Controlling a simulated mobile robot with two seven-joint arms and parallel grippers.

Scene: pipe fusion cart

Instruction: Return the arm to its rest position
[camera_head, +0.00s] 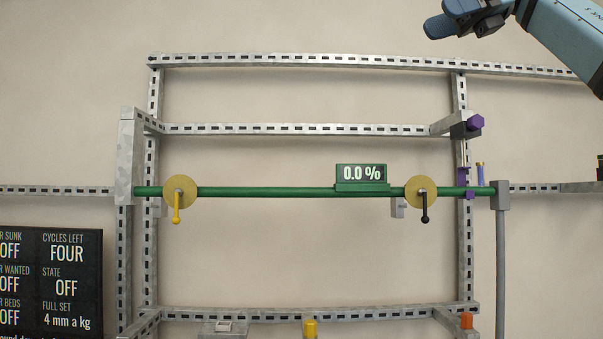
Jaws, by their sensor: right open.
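My right arm (565,38), pale blue, comes in from the upper right corner. Its gripper (464,22) is high at the top edge, open, with nothing seen between the fingers. It is apart from the frame and the pipe below it. Part of the gripper is cut off by the top edge. My left arm and gripper are not in view.
A slotted metal frame (300,129) stands before a plain wall. A green pipe (265,191) crosses it, with a yellow-handled valve (177,198), a black-handled valve (424,199) and a "0.0 %" display (361,174). A dark status board (60,285) is lower left.

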